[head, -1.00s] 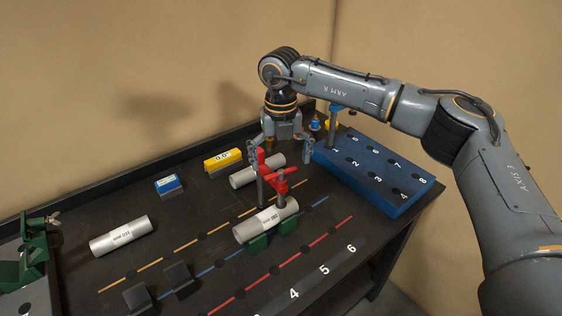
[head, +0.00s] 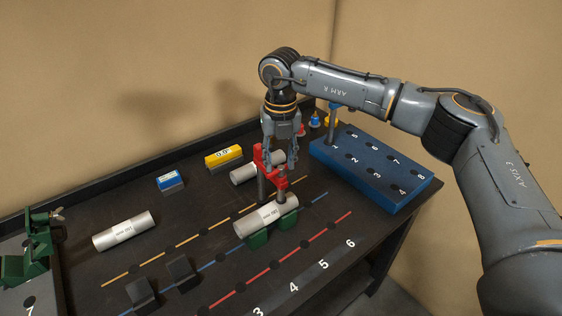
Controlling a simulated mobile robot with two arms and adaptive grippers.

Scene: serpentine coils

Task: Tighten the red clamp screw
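The screw head is largely hidden by the fingers. My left gripper is not in view.
A second silver cylinder (head: 245,174) lies behind the clamp, and a third (head: 124,231) lies at left. A blue numbered block (head: 375,165) stands at right. Yellow (head: 224,157) and blue (head: 170,181) small blocks lie at the back. Black blocks (head: 182,272) stand in front left.

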